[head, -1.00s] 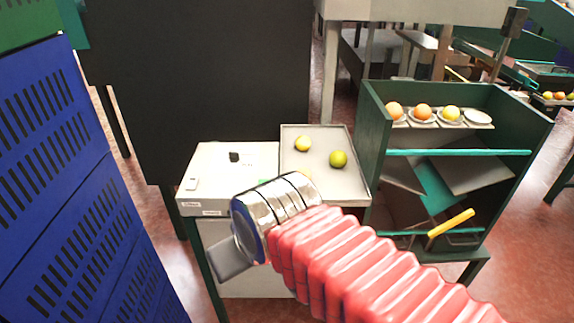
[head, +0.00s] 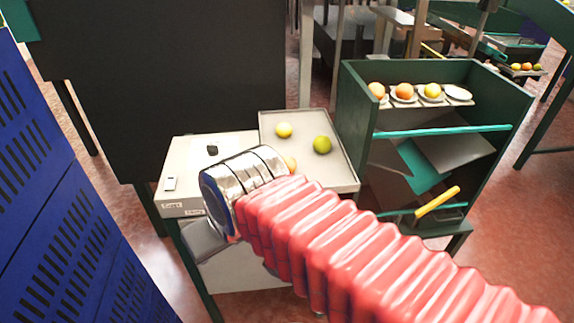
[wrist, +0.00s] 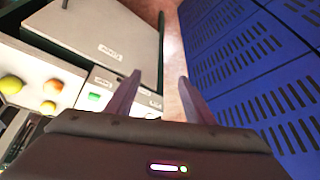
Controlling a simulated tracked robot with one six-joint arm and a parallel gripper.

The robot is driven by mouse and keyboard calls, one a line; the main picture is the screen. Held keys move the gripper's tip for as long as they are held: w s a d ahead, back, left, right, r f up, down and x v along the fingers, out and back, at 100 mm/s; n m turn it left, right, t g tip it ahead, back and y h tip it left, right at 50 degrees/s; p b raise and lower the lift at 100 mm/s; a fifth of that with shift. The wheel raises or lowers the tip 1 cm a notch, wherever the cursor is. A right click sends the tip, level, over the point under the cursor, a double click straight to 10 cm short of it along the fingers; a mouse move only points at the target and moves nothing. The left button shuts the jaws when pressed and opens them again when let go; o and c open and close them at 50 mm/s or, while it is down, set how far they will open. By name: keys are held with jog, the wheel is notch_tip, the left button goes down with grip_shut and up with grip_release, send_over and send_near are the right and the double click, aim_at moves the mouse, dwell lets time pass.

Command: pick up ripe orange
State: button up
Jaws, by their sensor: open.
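A pale metal tray (head: 345,172) holds a yellow fruit (head: 284,130), a green fruit (head: 322,145) and an orange fruit (head: 291,163). My arm partly hides the orange one in the head view. In the wrist view, the orange fruit (wrist: 53,86) is at the left with a yellow-green one (wrist: 11,85) and another yellowish one (wrist: 47,108). My gripper (wrist: 160,92) is open and empty, its fingers apart and away from the fruit, pointing past the table's side. In the head view only a grey part of it shows, left of the tray by the table's front.
A white table (head: 185,160) with labels adjoins the tray. Blue slotted crates (head: 50,200) stand at the left, also at the right of the wrist view (wrist: 250,70). A dark green shelf (head: 350,110) at the right bears small plates with fruit. A black panel stands behind.

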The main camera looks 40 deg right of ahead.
notch_tip(320, 180, down, 2)
jog(key=s+m+g+y, duration=0.1)
jog(key=m+g, duration=0.1)
jog(key=m, duration=0.2)
jog(key=m+t, duration=1)
jog(key=m, duration=1.8)
send_near(294, 165)
jog(key=s, duration=0.3)
jog(key=shift+s+d+r, duration=0.1)
jog(key=shift+r, duration=0.4)
jog(key=shift+x, duration=4.35)
